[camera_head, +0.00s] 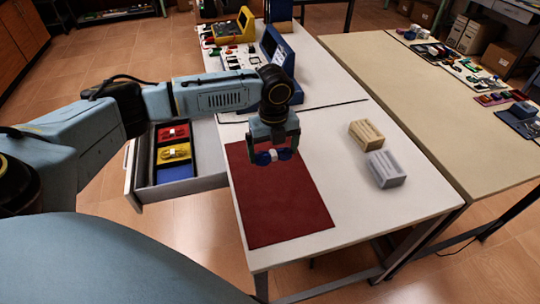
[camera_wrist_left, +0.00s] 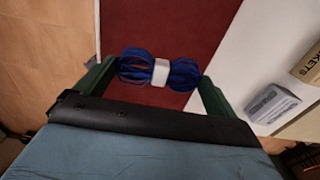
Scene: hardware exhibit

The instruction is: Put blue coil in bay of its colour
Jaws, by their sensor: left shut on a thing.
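The blue coil (camera_head: 266,157) has a white band around its middle and is held by my left gripper (camera_head: 273,153) over the dark red mat. In the left wrist view the coil (camera_wrist_left: 150,70) lies between the two green fingers of the gripper (camera_wrist_left: 157,78), which are shut on it. The open drawer (camera_head: 205,182) on the left of the table has coloured bays. A red coil (camera_head: 172,132) lies in the red bay at the back and a yellow coil (camera_head: 174,152) in the yellow bay. The blue bay (camera_head: 174,174) at the front is empty. My right gripper is not in view.
The dark red mat (camera_head: 285,215) lies on the white table (camera_head: 350,190). A beige box (camera_head: 366,134) and a grey box (camera_head: 386,168) stand right of the mat. Blue and yellow devices (camera_head: 282,55) stand at the table's back. My left arm passes above the drawer.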

